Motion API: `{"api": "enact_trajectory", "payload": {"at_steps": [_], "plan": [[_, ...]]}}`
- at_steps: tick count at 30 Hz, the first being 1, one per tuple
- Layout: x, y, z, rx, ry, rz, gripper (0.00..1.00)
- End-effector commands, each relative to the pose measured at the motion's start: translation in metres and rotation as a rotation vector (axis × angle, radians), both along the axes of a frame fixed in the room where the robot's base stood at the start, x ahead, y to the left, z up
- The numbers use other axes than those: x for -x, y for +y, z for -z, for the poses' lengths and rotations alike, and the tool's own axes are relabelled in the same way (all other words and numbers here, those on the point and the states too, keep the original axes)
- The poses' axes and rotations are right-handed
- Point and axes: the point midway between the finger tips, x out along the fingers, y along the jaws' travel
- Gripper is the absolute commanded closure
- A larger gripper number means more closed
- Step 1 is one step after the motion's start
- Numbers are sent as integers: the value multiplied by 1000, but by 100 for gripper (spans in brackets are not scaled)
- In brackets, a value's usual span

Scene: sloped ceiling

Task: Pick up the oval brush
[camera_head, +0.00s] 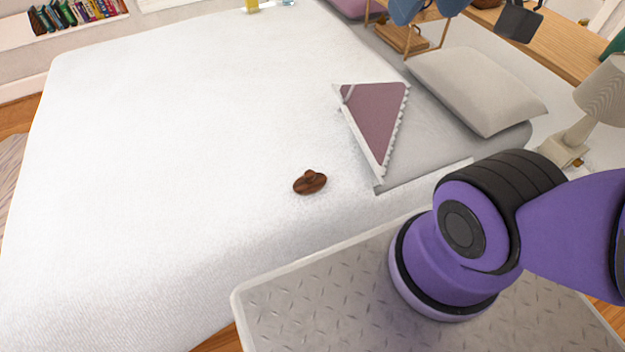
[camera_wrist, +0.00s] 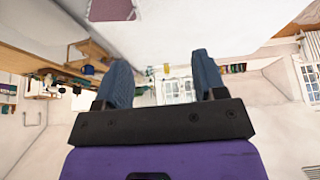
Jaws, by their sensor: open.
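The oval brush (camera_head: 310,182) is a small dark brown wooden oval with a raised knob. In the head view it lies on the white bed cover, near the bed's front right part. My gripper (camera_wrist: 160,85) shows in the wrist view with its two blue-grey fingers spread apart and nothing between them.
The white bed (camera_head: 180,130) fills most of the head view, mostly bare around the brush. A mauve folded cloth (camera_head: 376,115) lies behind and right of the brush. A pale pillow (camera_head: 477,88) and a lamp (camera_head: 602,92) are farther right. Books (camera_head: 78,12) stand at the back left.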

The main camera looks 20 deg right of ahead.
Motion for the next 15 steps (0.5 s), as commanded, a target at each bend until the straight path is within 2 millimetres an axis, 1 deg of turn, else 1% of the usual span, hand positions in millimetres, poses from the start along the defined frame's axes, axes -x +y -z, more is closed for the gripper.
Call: {"api": "enact_trajectory", "payload": {"at_steps": [2,5,11,15], "plan": [[-7,5,3,-9,13,-1,36],[-23,10,10,-44,35,5,36],[-69,25,35,-137,95,40,36],[-99,36,57,-194,137,78,36]]}}
